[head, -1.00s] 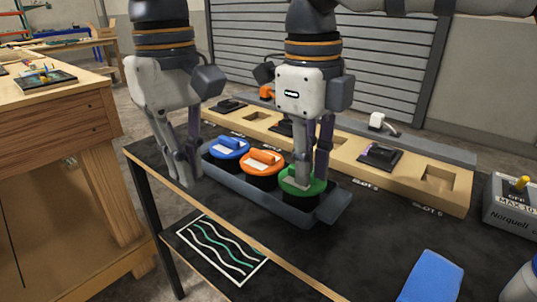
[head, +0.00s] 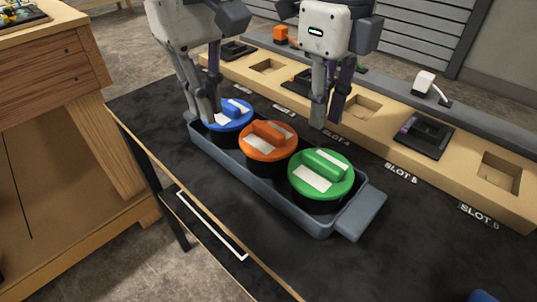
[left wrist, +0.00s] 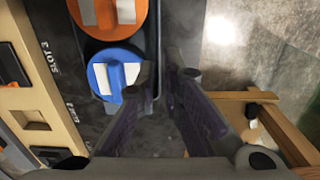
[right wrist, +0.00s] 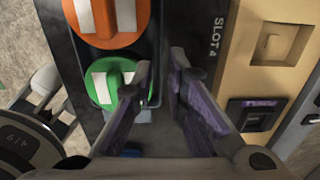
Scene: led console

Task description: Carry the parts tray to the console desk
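The parts tray (head: 268,200) is a long blue-grey tray on the dark tabletop. It holds three round canisters with a blue lid (head: 229,114), an orange lid (head: 262,152) and a green lid (head: 330,185). A flat handle (head: 360,213) juts from its right end. My left gripper (head: 203,108) is open at the tray's far left, beside the blue lid. My right gripper (head: 326,112) is open on the tray's far side, behind the orange and green lids. Both wrist views show gaps between the fingertips. Whether a tray wall lies between either pair is unclear.
A wooden slotted rail (head: 365,105) runs behind the tray, with dark modules and empty recesses. A wooden bench (head: 50,50) stands at the left across a gap.

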